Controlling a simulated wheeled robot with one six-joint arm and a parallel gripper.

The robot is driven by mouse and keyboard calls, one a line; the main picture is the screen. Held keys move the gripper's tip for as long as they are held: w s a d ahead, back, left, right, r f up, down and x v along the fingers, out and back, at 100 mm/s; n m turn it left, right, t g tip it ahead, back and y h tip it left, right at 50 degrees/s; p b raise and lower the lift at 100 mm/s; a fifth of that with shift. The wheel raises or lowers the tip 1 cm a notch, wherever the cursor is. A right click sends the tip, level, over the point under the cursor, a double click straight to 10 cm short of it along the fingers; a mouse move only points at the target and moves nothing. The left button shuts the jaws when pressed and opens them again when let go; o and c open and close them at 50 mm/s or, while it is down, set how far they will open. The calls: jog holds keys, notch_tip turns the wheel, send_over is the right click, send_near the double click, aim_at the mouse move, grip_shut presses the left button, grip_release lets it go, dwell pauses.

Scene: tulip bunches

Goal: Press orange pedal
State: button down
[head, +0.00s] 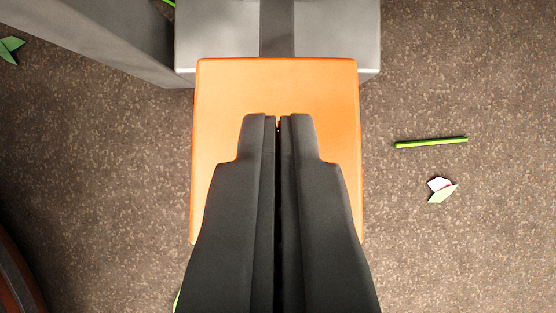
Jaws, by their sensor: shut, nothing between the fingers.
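The orange pedal (276,84) is a flat, roughly square plate in the upper middle of the head view. My gripper (278,120) is dark grey, with its two fingers closed together and nothing between them. The fingers lie over the middle of the pedal in the picture and hide its centre and much of its lower part. I cannot tell whether the fingertips touch the pedal or hover above it.
A grey metal base (340,40) adjoins the pedal's far edge. A grey panel (100,35) stands at the upper left. A green stem piece (431,142) and a pale petal scrap (440,189) lie on the speckled brown floor (480,250). A brown rounded object (18,275) shows at lower left.

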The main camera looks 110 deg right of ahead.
jog(key=shift+s+d+f, duration=0.1)
jog(key=shift+d+f, duration=0.1)
jog(key=shift+f, duration=0.55)
jog(key=shift+d+f, duration=0.15)
jog(key=shift+f, duration=0.55)
